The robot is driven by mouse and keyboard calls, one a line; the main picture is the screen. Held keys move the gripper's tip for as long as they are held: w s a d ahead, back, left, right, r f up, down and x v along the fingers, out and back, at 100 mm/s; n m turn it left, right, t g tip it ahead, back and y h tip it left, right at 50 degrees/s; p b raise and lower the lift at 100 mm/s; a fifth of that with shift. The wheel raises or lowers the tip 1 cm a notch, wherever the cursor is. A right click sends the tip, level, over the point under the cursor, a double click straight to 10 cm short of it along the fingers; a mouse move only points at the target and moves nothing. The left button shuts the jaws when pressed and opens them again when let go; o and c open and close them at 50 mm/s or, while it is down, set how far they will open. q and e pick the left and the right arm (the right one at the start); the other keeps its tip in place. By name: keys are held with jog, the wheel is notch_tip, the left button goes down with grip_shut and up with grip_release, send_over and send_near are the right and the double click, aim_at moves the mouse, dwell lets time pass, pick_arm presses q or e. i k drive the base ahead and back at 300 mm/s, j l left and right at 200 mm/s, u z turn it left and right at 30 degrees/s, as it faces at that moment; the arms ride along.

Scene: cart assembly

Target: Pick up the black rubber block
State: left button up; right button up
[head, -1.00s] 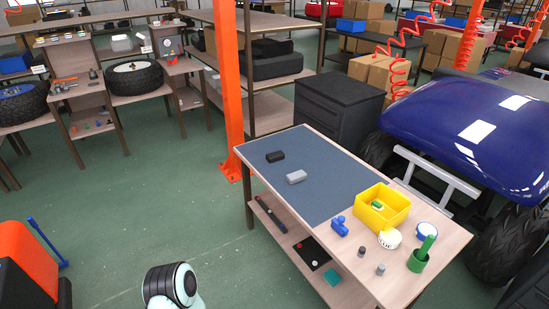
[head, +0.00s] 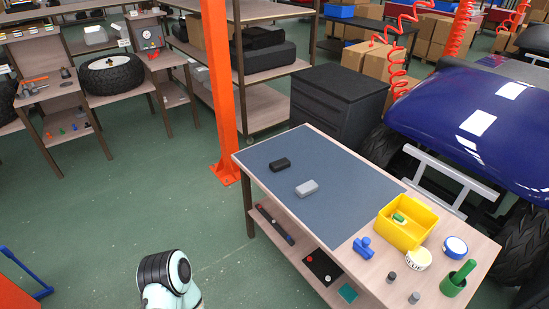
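The black rubber block (head: 280,164) lies on the grey-blue mat (head: 330,195) of the workbench, near the mat's far left corner. A light grey block (head: 307,188) lies on the same mat, apart from it, nearer and to the right. Part of my own arm shows at the bottom left, well short of the bench. Neither gripper shows in the head view.
An orange post (head: 219,90) stands behind the bench's left end. Green floor lies open to the left.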

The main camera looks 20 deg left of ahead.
aim_at(283, 163)
jog(key=i+j, duration=0.25)
jog(key=j, duration=0.15)
jog(key=i+j, duration=0.25)
jog(key=j, duration=0.15)
jog(key=i+j+z, duration=0.1)
jog(key=i+j, duration=0.15)
jog(key=j, duration=0.15)
jog(key=i+j, duration=0.2)
jog(key=j, duration=0.2)
jog(key=i+j, duration=0.25)
jog(key=j, duration=0.15)
jog(key=z, duration=0.05)
